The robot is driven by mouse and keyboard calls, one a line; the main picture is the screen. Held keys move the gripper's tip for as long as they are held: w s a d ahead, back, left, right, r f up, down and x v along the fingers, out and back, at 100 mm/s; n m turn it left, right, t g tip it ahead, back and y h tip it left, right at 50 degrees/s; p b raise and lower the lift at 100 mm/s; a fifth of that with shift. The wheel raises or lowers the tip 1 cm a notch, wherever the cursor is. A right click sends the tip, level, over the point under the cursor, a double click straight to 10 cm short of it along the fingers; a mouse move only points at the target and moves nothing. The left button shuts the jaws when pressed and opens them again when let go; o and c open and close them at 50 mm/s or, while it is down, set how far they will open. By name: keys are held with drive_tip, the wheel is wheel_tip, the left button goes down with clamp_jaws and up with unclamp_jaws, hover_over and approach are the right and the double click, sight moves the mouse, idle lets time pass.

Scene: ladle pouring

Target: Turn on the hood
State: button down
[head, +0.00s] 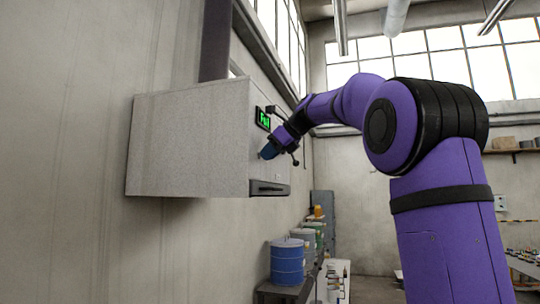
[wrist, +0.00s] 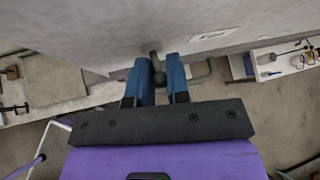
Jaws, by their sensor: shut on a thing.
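The hood is a pale grey speckled box (head: 190,145) fixed to the wall in the head view. Its front face carries a small display with green lit characters (head: 263,118). My gripper (head: 267,152) is at this front face, below the display. In the wrist view its two blue fingers (wrist: 159,64) reach the grey surface of the hood (wrist: 110,35). They are shut on a dark knob (wrist: 158,77) with a short stem, which stands between them. In the head view the knob is hidden by the gripper.
Below and beyond the hood, a blue drum (head: 287,262) and other containers stand on a low bench along the wall. A grey cabinet (head: 323,210) is behind them. Shelves (head: 512,150) are at the far right. Open floor shows in the middle distance.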

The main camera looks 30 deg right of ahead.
drive_tip(key=shift+r, duration=0.2)
idle(0.4)
drive_tip(key=c, duration=1.1)
unclamp_jaws()
drive_tip(key=shift+f, duration=0.1)
drive_tip(key=shift+c, duration=0.2)
drive_tip(key=v, duration=1)
drive_tip(key=shift+s+r, duration=0.2)
drive_tip(key=shift+r, duration=0.2)
